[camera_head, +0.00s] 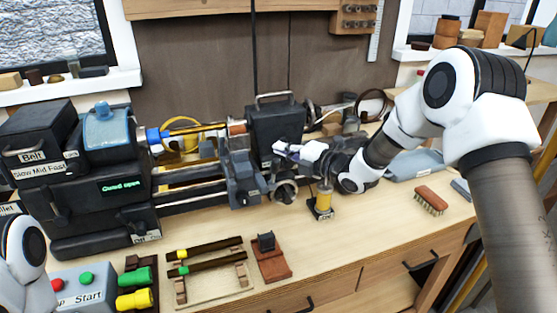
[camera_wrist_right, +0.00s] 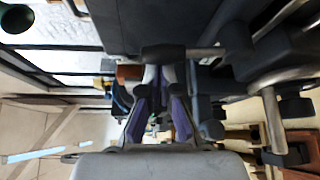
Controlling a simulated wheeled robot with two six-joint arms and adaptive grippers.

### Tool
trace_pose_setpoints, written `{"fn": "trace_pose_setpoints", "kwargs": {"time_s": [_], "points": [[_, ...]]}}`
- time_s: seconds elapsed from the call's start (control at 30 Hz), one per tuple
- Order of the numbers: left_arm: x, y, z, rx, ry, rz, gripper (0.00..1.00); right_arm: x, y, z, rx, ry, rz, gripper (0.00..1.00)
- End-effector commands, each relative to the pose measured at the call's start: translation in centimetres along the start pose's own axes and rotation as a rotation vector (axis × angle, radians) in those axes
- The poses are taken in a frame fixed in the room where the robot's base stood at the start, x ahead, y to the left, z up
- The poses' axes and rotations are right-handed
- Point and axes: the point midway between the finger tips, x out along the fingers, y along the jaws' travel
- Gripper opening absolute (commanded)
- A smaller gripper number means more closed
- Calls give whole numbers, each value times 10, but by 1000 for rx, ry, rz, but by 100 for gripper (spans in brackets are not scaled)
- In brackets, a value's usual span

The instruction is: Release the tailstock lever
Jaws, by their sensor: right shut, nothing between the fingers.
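The tailstock (camera_head: 275,130) is a dark block with a handle on top, standing on the lathe right of centre. My right gripper (camera_head: 282,148) is shut and empty, its fingertips close to the tailstock's front right side. In the right wrist view, a black lever grip on a metal rod (camera_wrist_right: 205,52) lies across just ahead of the fingertips (camera_wrist_right: 160,78). I cannot tell whether they touch it. In the head view the lever is not clearly made out near my gripper. My left gripper is out of view; only part of the left arm shows at the lower left.
The headstock (camera_head: 85,135) shows "Guard open". A thin rod with a blue end (camera_head: 185,131) runs toward the tailstock. A yellow cylinder on a stand (camera_head: 323,200) is below my right gripper. A rack of tools (camera_head: 210,265), a button box (camera_head: 80,290) and a brush (camera_head: 430,200) are on the bench.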

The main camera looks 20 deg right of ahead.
Motion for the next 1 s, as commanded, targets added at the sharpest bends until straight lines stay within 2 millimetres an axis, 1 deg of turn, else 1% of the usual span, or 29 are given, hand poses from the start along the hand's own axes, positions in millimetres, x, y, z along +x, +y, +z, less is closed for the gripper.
{"fn": "trace_pose_setpoints", "kwargs": {"time_s": [0.03,0.3,0.5,0.7,1.0], "points": [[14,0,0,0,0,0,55,-1,-7,2,35,-2,24,0],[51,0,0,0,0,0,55,-11,-8,18,257,-1,154,0],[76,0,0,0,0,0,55,-17,-9,29,410,0,244,0],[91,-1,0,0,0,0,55,-22,-10,37,530,1,314,0],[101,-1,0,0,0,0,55,-26,-10,44,527,0,312,0]]}}
